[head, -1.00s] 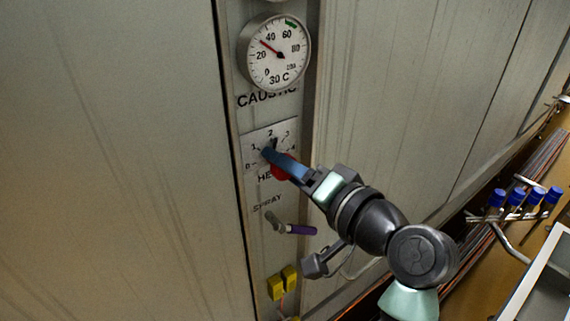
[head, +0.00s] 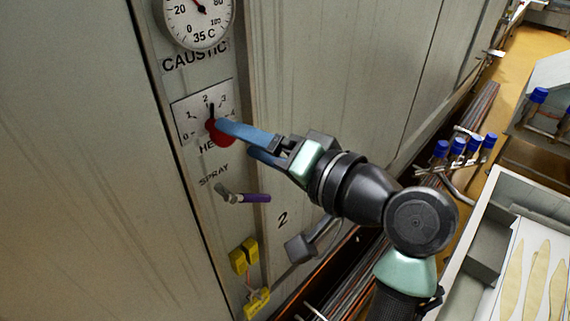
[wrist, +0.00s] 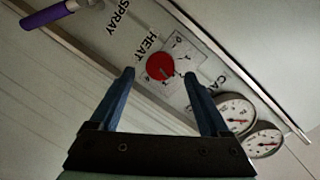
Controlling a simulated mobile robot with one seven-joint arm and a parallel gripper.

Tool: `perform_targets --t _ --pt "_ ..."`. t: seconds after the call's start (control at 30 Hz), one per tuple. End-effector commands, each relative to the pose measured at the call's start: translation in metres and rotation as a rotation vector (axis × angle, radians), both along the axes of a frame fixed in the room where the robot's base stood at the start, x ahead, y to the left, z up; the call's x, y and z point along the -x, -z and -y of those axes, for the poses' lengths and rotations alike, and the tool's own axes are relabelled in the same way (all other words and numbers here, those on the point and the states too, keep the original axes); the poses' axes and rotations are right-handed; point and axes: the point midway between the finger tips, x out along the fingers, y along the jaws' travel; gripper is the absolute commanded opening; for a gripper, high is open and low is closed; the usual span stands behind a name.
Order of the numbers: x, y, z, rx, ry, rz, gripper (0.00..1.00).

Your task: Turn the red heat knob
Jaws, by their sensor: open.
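The red heat knob (head: 216,137) sits on a white dial plate (head: 186,117) marked with numbers, above the word HEAT. Its black pointer points up, close to the 2. My gripper (head: 235,138) is open in front of the panel; its upper blue finger overlaps part of the knob in the head view. In the wrist view, the red knob (wrist: 160,67) shows between and just beyond the two fingertips of my gripper (wrist: 159,75). It appears free of the fingers, though contact is hard to judge.
A round gauge (head: 198,18) reading 35 C is above the dial. Below are a spray lever with a purple handle (head: 255,198) and yellow connectors (head: 244,256). Blue-capped valves (head: 458,146) and a pale tray (head: 476,216) stand at the right.

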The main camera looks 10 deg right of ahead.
Motion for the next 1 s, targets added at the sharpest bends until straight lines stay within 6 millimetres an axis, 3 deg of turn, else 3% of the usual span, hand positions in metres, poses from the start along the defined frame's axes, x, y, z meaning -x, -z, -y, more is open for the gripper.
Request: perform_targets --t 0.2,0.43,0.87,1.0 --pt "0.038 -0.003 0.03 0.001 0.004 0.003 0.8" --pt "0.059 -0.008 0.046 0.0 0.001 0.0 0.8" --pt "0.063 -0.01 0.048 -0.001 -0.001 -0.001 0.8" --pt "0.045 -0.017 0.04 0.06 0.072 0.074 0.8"
